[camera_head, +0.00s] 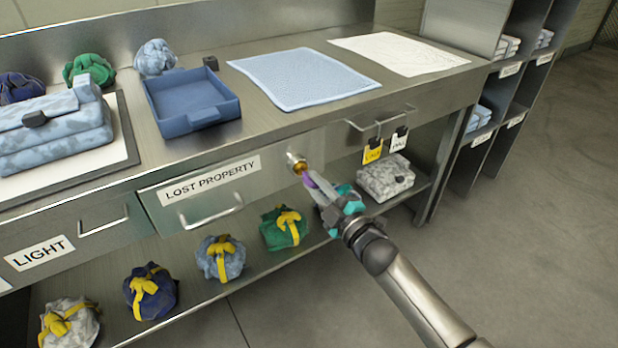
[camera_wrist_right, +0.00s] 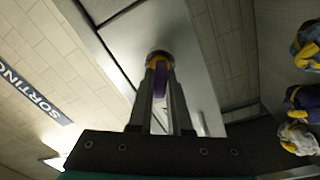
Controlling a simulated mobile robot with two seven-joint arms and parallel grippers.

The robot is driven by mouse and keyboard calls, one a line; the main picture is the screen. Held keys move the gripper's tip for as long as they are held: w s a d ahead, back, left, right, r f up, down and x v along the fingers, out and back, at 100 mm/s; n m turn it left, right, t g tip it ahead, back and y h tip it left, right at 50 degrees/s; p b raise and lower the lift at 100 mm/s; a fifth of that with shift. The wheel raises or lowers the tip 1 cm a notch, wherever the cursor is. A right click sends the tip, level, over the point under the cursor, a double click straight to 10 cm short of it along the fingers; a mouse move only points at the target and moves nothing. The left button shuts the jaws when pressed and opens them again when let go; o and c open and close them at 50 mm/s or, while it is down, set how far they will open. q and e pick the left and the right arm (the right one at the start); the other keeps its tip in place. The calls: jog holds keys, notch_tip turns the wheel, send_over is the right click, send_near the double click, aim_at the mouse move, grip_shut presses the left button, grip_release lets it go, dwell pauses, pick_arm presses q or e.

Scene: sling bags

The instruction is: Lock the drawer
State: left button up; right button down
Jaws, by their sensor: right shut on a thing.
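The drawer labelled LOST PROPERTY (camera_head: 165,206) is in the bench front in the head view and looks closed. A round metal lock (camera_head: 295,159) sits to the right of its label; it also shows in the right wrist view (camera_wrist_right: 158,56). My right gripper (camera_head: 307,177) is shut on a purple key (camera_head: 309,182), which also shows between the fingers in the wrist view (camera_wrist_right: 160,80). The key points at the lock, with a brass-coloured part at the lock face. How deep it sits and its exact turn are hidden. My left gripper is not in view.
A blue tray (camera_head: 190,119), a light blue cloth (camera_head: 300,78) and a white sheet (camera_head: 398,53) lie on the bench top. Yellow and white tags (camera_head: 373,152) hang right of the lock. Several tied bags, one green (camera_head: 283,229), stand on the lower shelf.

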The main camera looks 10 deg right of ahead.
jog(key=shift+f+n+b, duration=0.1)
jog(key=shift+n+b, duration=0.2)
jog(key=shift+n, duration=1.6)
jog(key=shift+n+b, duration=0.4)
jog(key=shift+n, duration=0.6)
jog(key=shift+c, duration=0.6)
grip_release()
jog(key=shift+s, duration=0.1)
jog(key=p+v, duration=0.2)
jog(key=v, duration=0.5)
